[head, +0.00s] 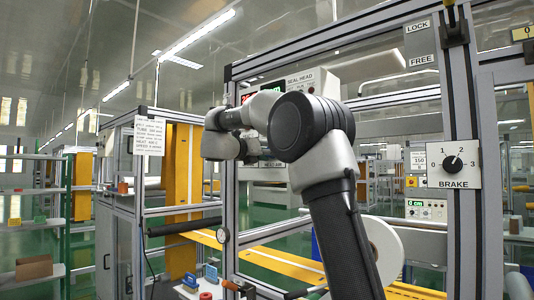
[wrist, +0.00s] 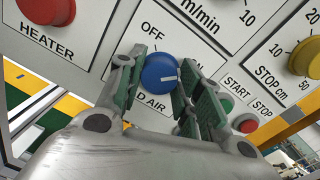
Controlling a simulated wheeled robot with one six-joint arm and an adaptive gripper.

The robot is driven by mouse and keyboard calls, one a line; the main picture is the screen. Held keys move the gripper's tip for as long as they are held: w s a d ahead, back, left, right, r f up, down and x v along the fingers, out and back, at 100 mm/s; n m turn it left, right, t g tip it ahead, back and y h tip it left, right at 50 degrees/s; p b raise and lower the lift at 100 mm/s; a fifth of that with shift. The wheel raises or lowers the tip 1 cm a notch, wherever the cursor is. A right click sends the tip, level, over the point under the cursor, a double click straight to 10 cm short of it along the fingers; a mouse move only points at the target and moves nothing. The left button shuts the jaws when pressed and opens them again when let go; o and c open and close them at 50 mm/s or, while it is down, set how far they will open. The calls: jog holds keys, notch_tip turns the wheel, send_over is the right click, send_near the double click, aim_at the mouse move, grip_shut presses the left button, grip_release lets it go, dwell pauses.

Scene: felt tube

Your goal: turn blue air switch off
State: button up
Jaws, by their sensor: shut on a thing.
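The blue air switch (wrist: 160,74) is a round knob with a white pointer mark, in the middle of the wrist view. The mark points right, away from the OFF label (wrist: 153,31) above the knob. The label below it is partly covered and reads "D AIR". My gripper (wrist: 163,79) has its green-padded fingers on either side of the knob and is shut on it. The right finger hides the panel just right of the knob. In the head view my arm blocks the sight of the knob and fingertips.
Close by on the panel are a red HEATER knob (wrist: 46,8), a yellow STOP cm knob (wrist: 308,57), a green START button (wrist: 226,103) and a red STOP button (wrist: 246,123). In the head view a BRAKE dial (head: 453,164) sits on the frame at right.

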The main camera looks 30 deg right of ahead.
jog(key=shift+n, duration=0.3)
jog(key=shift+w+a+n+g, duration=0.1)
jog(key=shift+n+g, duration=0.15)
jog(key=shift+n, duration=3.9)
jog(key=shift+n+g, duration=0.25)
jog(key=shift+n, duration=3.9)
jog(key=o, duration=1)
jog(key=shift+o, duration=0.2)
